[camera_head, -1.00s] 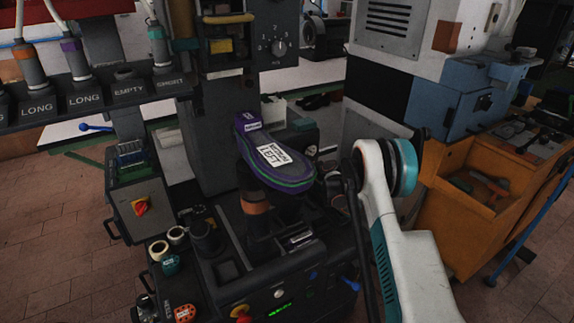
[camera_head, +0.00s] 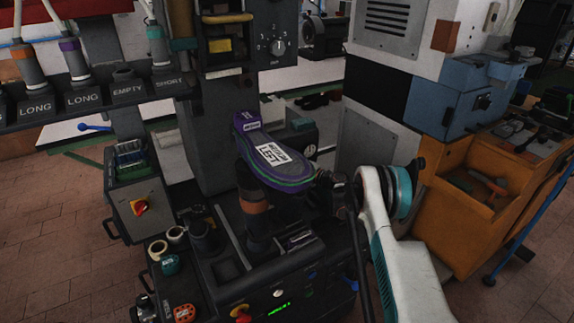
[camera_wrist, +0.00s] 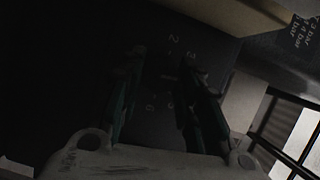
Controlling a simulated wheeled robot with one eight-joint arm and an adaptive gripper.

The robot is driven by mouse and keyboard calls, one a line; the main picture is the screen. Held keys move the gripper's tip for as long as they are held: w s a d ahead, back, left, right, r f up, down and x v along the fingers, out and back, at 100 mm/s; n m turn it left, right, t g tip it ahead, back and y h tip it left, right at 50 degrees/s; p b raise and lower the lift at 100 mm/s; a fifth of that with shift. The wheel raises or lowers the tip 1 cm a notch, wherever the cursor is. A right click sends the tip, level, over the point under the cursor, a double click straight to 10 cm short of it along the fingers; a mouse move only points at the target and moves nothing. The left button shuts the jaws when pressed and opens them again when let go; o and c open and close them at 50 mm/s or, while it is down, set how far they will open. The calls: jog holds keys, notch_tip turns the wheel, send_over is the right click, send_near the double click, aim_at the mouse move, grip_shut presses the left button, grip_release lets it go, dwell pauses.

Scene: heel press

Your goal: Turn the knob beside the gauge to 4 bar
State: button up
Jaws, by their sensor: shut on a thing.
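In the wrist view, the two dark green fingers of my gripper (camera_wrist: 162,72) reach a dark dial face and are shut on the knob (camera_wrist: 168,80) between them. Pale numerals, including 2, 3, 5 and 6, show around it. The scene is dark, so the knob's pointer and exact setting cannot be read. In the head view, the gauge (camera_head: 312,151) is a small pale round face, partly covered, behind the purple shoe last. My gripper (camera_head: 331,187) shows there only as a dark shape right of the last; the knob it holds is hidden.
The purple last (camera_head: 268,160) with a white label stands on a post close left of my gripper. A separate numbered dial (camera_head: 277,47) is higher on the press column. A printed label with bar values (camera_wrist: 303,32) shows at the wrist view's upper right. An orange workbench (camera_head: 459,222) stands right.

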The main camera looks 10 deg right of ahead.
jog(key=shift+f+m, duration=0.1)
jog(key=shift+m, duration=0.4)
jog(key=o, duration=1)
jog(key=shift+o, duration=0.2)
jog(key=v, duration=1.2)
jog(key=shift+f, duration=0.3)
jog(key=shift+d, duration=0.1)
